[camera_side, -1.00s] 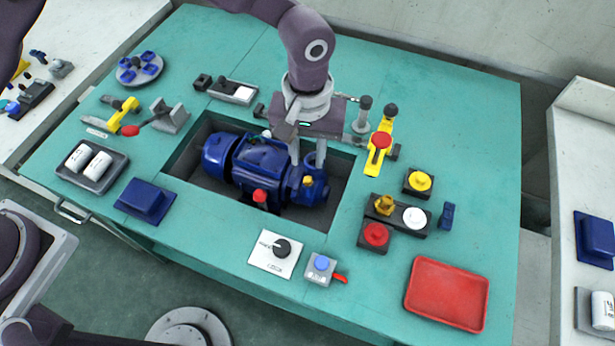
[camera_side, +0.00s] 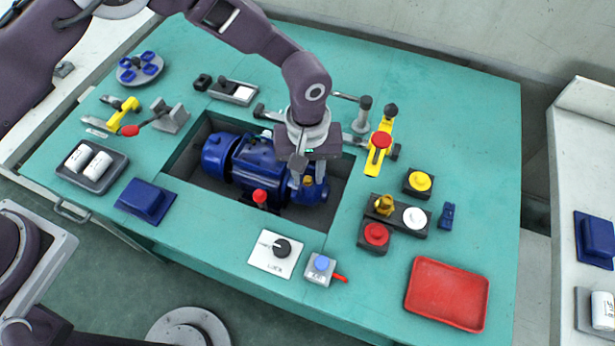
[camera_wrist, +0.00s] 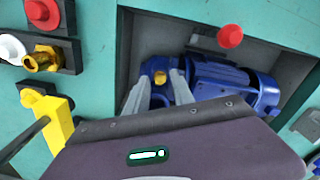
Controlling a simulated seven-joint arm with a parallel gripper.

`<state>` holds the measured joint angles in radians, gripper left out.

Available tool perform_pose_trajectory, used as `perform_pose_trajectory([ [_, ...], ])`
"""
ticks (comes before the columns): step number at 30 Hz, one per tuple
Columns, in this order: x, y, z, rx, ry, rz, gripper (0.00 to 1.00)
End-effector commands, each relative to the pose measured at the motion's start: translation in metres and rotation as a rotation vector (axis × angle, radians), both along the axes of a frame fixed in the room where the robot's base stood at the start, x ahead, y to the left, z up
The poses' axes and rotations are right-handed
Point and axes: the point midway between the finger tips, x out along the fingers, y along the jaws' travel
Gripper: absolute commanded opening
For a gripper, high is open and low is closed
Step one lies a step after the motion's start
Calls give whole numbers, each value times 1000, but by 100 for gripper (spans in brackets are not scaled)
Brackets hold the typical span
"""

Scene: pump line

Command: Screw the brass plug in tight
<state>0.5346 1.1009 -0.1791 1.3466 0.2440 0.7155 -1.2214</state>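The brass plug (camera_side: 308,181) stands on the right end of the blue pump (camera_side: 262,165), which lies in the recess of the bench. In the wrist view the plug (camera_wrist: 160,77) shows between the two fingertips of my gripper (camera_wrist: 162,76). The fingers are apart, one on each side of it, and a gap shows between them. I cannot tell whether either finger touches the plug. In the side view my gripper (camera_side: 303,178) is right above the pump's right end, its wrist turned nearly edge-on. How deep the plug sits is not clear.
A red knob (camera_side: 260,197) stands at the pump's front. A brass fitting (camera_side: 384,205) and a white cap (camera_side: 414,217) sit in a dark holder to the right. A yellow lever clamp (camera_side: 380,145) stands near my wrist. A red tray (camera_side: 447,292) lies front right.

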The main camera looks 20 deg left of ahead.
Motion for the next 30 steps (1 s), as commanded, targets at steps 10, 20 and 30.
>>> perform_pose_trajectory([
  [10,0,0,1,0,-1,0,0],
  [20,0,0,0,0,1,-270,0],
  [30,-1,0,0,1,2,-616,0],
])
